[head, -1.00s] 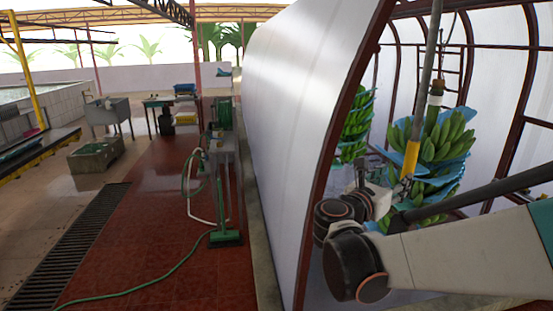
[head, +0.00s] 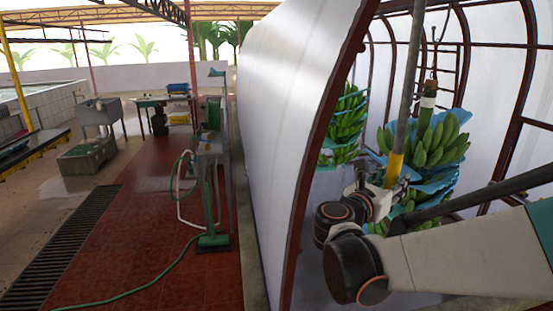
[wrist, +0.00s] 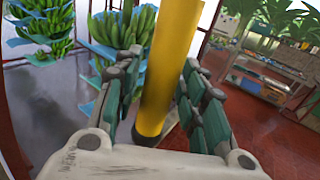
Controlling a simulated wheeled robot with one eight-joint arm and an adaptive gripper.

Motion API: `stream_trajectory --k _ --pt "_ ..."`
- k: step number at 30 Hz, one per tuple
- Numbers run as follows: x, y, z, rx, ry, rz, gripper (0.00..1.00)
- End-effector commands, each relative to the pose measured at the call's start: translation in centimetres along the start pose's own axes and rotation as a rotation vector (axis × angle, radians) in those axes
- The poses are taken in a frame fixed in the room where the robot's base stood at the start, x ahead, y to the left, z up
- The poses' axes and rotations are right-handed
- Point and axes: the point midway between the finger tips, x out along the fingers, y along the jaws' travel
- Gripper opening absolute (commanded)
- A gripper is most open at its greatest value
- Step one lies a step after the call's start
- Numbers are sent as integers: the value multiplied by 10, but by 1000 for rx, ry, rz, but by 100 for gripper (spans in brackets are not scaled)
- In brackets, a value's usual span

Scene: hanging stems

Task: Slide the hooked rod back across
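The hooked rod (head: 413,70) is a long grey rod with a yellow lower part. It hangs at a slight tilt at the right in the head view; its top is out of frame. The yellow part (wrist: 168,70) stands between the fingers of my gripper (wrist: 160,72) in the wrist view. One finger is on each side. The right finger is close against the rod, and a gap shows on the left. My gripper (head: 382,190) is at the rod's lower end in the head view. The rod's dark bottom tip shows near my palm in the wrist view.
Green banana bunches (head: 432,145) with blue sheets hang just behind the rod, and another bunch (head: 347,125) hangs farther back. A white curved wall (head: 290,120) with dark red ribs stands left of my arm. A green broom (head: 213,240) and hose are on the red floor.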

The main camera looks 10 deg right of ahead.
Motion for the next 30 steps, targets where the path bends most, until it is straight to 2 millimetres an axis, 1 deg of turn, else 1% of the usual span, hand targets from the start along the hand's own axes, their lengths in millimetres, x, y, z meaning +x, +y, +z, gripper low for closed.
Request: stream_trajectory --k 1,2,3,4,8,10,15,19,29,30 --pt "0 1 0 0 0 0 19" --pt "0 1 0 0 0 0 12" --pt "0 1 0 0 0 0 3" --pt "0 1 0 0 0 0 0" --pt "1 0 0 0 0 0 0" --pt "5 -2 0 0 0 -2 0" --pt "24 -16 0 0 -1 -4 0" --pt "34 -22 0 0 0 -3 0" --pt "36 -24 0 -1 0 -2 0" --pt "36 -24 0 -1 0 -2 30"
